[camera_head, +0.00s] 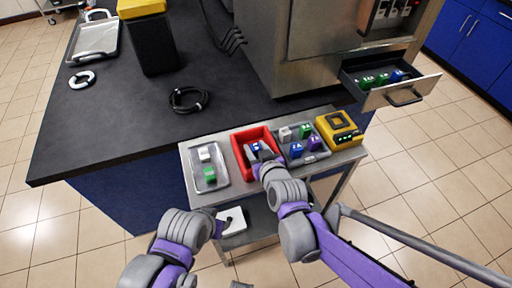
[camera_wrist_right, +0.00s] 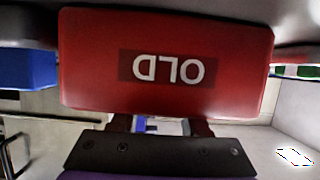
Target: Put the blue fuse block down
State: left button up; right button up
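The blue fuse block (camera_head: 256,146), with a pale top, is at the red bin (camera_head: 240,152) on the cart. My right gripper (camera_head: 262,152) reaches over the bin's near side. In the right wrist view the bin's wall (camera_wrist_right: 160,90), marked OLD, hides the fingertips. The right fingers (camera_wrist_right: 160,127) stand apart with a blue and white piece spanning the gap, so they look shut on the block. Whether the block touches the bin floor is hidden. My left gripper (camera_head: 224,226) is low beside the cart; its opening is too small to judge.
A grey tray (camera_head: 221,157) with white and green blocks is left of the bin. Another grey tray (camera_head: 316,158) with several blocks is right, then a yellow device (camera_head: 338,130). An open drawer (camera_head: 375,100) holds blocks. A black cable coil (camera_head: 188,108) lies on the bench.

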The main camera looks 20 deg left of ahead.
jog(key=shift+o, duration=1.3)
jog(key=shift+r, duration=0.1)
jog(key=shift+s+d+r, duration=0.1)
jog(key=shift+s+r, duration=0.05)
jog(key=shift+r, duration=0.05)
jog(key=p+v, duration=0.1)
jog(key=v, duration=1)
jog(key=shift+s+d+p, duration=0.2)
jog(key=shift+p, duration=0.2)
jog(key=s+d+f+m+g+h, duration=0.3)
jog(key=s+d, duration=0.3)
jog(key=d, duration=0.6)
jog(key=s+d+f+m+g+h, duration=0.3)
jog(key=s+d, duration=0.4)
jog(key=d, duration=0.5)
notch_tip(320, 180, down, 2)
jog(key=shift+d+f+m+h, duration=0.2)
jog(key=shift+m+h, duration=0.2)
jog(key=shift+h, duration=0.3)
jog(key=shift+w+r, duration=0.1)
